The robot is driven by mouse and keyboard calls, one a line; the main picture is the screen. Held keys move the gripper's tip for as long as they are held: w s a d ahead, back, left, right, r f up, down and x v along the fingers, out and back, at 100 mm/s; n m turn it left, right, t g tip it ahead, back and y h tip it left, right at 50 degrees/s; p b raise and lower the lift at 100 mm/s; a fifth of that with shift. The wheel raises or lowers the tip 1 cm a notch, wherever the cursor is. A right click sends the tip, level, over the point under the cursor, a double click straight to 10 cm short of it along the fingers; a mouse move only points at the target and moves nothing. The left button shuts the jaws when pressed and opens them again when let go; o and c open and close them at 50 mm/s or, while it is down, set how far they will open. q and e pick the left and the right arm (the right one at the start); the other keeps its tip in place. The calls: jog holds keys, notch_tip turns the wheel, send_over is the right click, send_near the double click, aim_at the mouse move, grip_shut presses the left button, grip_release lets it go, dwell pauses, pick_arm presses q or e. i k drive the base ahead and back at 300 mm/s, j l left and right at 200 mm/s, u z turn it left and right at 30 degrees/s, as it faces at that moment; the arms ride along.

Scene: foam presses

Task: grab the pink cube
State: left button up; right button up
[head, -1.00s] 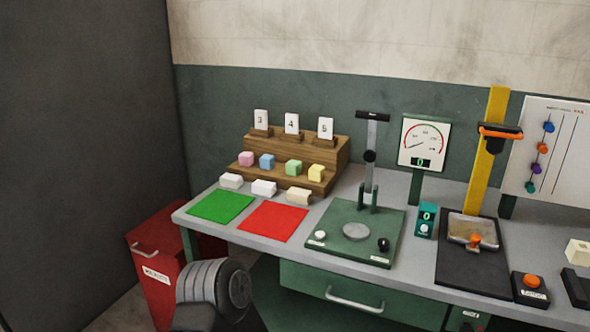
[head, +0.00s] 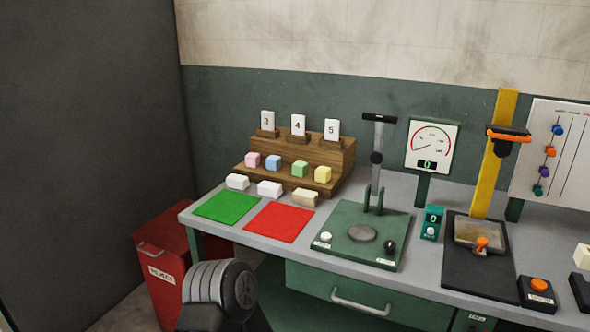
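The pink cube (head: 253,160) sits at the left end of the lower step of a wooden stepped rack (head: 301,147). A blue cube (head: 273,163) is just to its right, followed by a green cube (head: 300,169) and a yellow cube (head: 323,174). A dark grey ribbed part of my own arm shows at the bottom left, below the bench's front edge. Neither gripper's fingers are visible.
A green mat (head: 227,206) and a red mat (head: 279,222) lie flat and bare in front of the rack. A green press (head: 361,236) with an upright lever stands to the right. A red bin (head: 165,272) stands on the floor at the left.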

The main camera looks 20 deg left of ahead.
aim_at(252, 160)
jog(key=j+z, duration=0.1)
jog(key=j, duration=0.45)
jog(key=j+z, duration=0.15)
jog(key=j, duration=0.35)
jog(key=j+z, duration=0.1)
jog(key=j, duration=0.45)
jog(key=j+z, duration=0.15)
jog(key=j, duration=0.35)
jog(key=k+j+z, duration=0.1)
jog(key=j, duration=0.4)
jog(key=k+j+z, duration=0.1)
jog(key=j, duration=0.45)
jog(key=k+j+z, duration=0.15)
jog(key=j, duration=0.35)
jog(key=j+z, duration=0.1)
jog(key=j, duration=0.4)
jog(key=k, duration=0.05)
